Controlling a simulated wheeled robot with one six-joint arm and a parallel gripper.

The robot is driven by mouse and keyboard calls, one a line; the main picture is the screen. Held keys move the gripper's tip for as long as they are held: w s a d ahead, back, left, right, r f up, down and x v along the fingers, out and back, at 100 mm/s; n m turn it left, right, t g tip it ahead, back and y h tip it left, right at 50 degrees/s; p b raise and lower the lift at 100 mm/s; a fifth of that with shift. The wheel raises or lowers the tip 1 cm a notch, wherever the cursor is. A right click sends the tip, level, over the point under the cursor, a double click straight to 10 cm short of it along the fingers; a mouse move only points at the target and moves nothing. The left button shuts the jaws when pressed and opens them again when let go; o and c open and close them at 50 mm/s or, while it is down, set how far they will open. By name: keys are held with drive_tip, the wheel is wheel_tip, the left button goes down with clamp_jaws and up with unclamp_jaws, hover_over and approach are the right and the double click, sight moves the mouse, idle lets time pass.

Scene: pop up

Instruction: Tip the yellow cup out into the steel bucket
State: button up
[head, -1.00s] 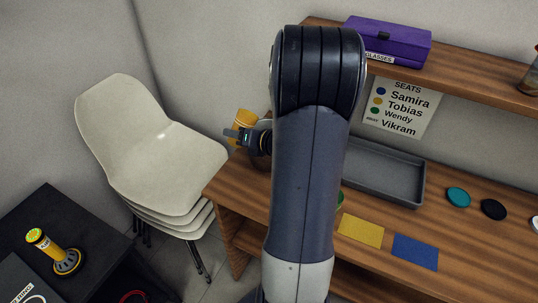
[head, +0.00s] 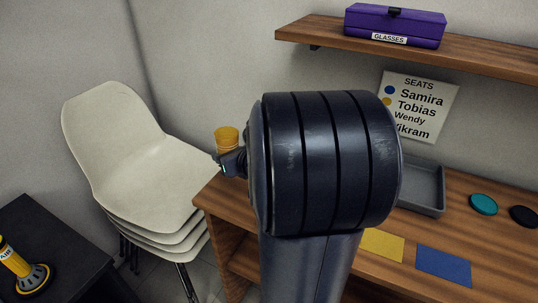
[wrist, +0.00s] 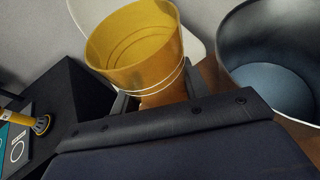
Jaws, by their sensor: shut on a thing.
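The yellow cup (head: 227,137) stands roughly upright, mouth up, above the left end of the wooden table in the head view. My gripper (head: 231,162) is shut on its lower part. In the wrist view the cup (wrist: 135,45) sits between the fingers of my gripper (wrist: 155,99), and I look partly into it; I cannot make out any contents. The steel bucket (wrist: 268,65) is to the right of the cup in the wrist view, apart from it, with a grey-blue inner floor showing. In the head view my arm hides the bucket.
A stack of white chairs (head: 135,150) stands left of the wooden table (head: 480,240). A grey tray (head: 425,187), yellow and blue mats (head: 444,264) and dark discs are on the table. A shelf (head: 460,52) with a purple glasses box (head: 395,25) is above. A black side table (head: 45,225) is lower left.

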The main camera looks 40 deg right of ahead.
sight(222, 137)
idle(0.3)
wheel_tip(222, 137, up, 5)
drive_tip(key=p, duration=0.4)
drive_tip(key=shift+r+p, duration=0.1)
drive_tip(key=shift+p, duration=0.2)
